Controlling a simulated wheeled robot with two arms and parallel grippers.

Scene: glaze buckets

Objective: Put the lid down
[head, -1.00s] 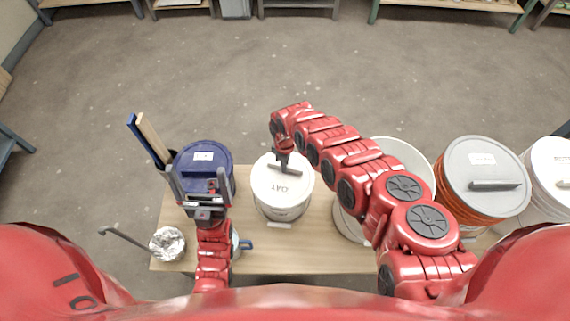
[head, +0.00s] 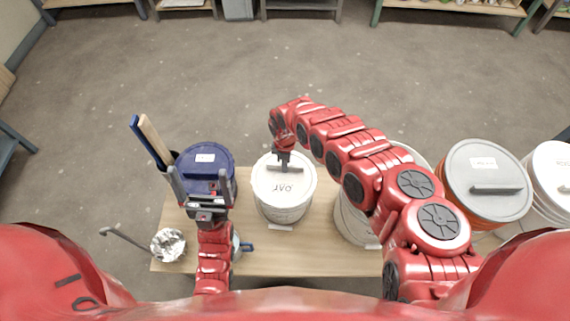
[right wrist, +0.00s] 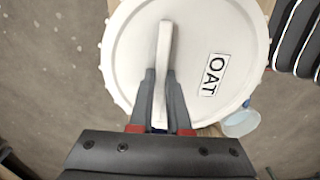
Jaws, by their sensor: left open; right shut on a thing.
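A white round lid (head: 272,182) with a bar handle covers the white bucket (head: 283,212) at the table's middle. My right gripper (head: 283,158) is shut on the lid's handle (right wrist: 164,65), from the far side in the head view. Whether the lid rests fully on the rim or hovers slightly I cannot tell. My left gripper (head: 207,190) is open and empty, in front of the blue-lidded bucket (head: 204,158).
A white bucket (head: 352,218) stands right of the middle, mostly hidden by my right arm. An orange bucket with a grey lid (head: 488,165) and another white bucket (head: 552,165) stand further right. A ladle (head: 168,244) and upright sticks (head: 153,140) are at the left.

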